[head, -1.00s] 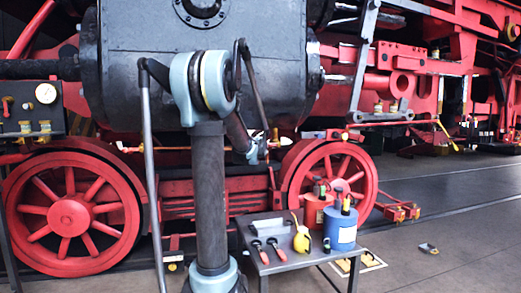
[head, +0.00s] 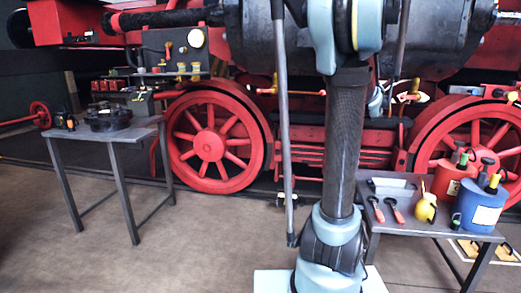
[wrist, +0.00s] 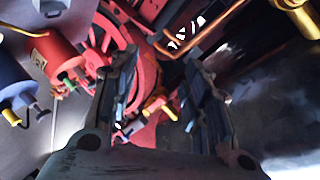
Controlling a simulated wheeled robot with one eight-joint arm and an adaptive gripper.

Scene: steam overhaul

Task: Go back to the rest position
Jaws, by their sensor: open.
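My gripper (wrist: 160,85) is open in the wrist view, its two dark fingers apart with nothing held between them. Behind the fingers, the red wheel (wrist: 105,45) and dark machine parts show at a distance. In the head view my arm stands upright right of the middle, in front of the locomotive (head: 270,120). The gripper's fingers cannot be made out clearly there; the arm's end is partly hidden behind the column.
A small table (head: 440,225) at the right holds a blue can (head: 480,208), a red can (head: 447,182), a yellow oiler (head: 425,207) and red-handled tools (head: 396,211). A second table (head: 100,132) at the left holds a dark round part (head: 108,117). The floor (head: 220,230) between them is clear.

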